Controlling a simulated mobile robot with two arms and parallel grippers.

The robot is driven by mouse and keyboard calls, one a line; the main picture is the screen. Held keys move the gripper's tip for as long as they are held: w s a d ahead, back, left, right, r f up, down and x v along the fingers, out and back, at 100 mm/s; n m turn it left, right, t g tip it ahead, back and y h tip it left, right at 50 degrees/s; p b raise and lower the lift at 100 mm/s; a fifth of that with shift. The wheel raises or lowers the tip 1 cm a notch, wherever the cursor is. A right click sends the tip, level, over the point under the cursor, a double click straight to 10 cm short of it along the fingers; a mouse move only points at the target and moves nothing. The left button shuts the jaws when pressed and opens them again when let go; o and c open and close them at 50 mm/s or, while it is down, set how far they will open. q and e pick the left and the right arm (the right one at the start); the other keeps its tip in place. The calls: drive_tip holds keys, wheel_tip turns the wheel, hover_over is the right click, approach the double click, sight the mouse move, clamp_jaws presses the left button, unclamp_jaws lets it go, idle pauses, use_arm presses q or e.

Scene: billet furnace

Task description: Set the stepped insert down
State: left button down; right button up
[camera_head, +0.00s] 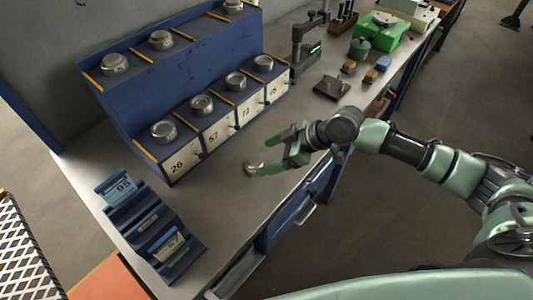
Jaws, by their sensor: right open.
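A small round metal piece, which looks like the stepped insert (253,167), sits on the grey bench top (215,215) in front of the numbered bins. My right gripper (266,157) is open, with its green fingers pointing left. The tip of its nearer finger is right beside the insert; I cannot tell whether they touch. The steps of the insert are too small to make out. My left gripper is not in view.
A blue two-tier rack (185,75) with round metal parts on top and numbered white bins stands behind. A blue card holder (155,230) is at the left. A gauge stand (305,45), a dark plate (332,88) and a green case (385,30) stand farther along the bench.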

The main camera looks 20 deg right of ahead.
sight(255, 161)
drive_tip(key=shift+d+r, duration=0.15)
drive_tip(key=shift+d, duration=0.25)
drive_tip(key=shift+p+x, duration=0.5)
drive_tip(key=shift+x, duration=0.7)
drive_tip(key=p+x, duration=0.1)
drive_tip(key=x, duration=0.1)
drive_tip(key=p+x, duration=0.1)
drive_tip(key=x, duration=0.1)
drive_tip(key=shift+w+f, duration=0.15)
drive_tip(key=shift+f, duration=0.25)
drive_tip(key=shift+w+a+f, duration=0.1)
drive_tip(key=shift+w+f, duration=0.05)
drive_tip(key=shift+f, duration=0.15)
clamp_jaws()
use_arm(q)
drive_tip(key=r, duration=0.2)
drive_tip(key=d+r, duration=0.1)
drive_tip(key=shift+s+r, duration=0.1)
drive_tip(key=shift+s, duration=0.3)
use_arm(e)
drive_tip(key=shift+r, duration=0.15)
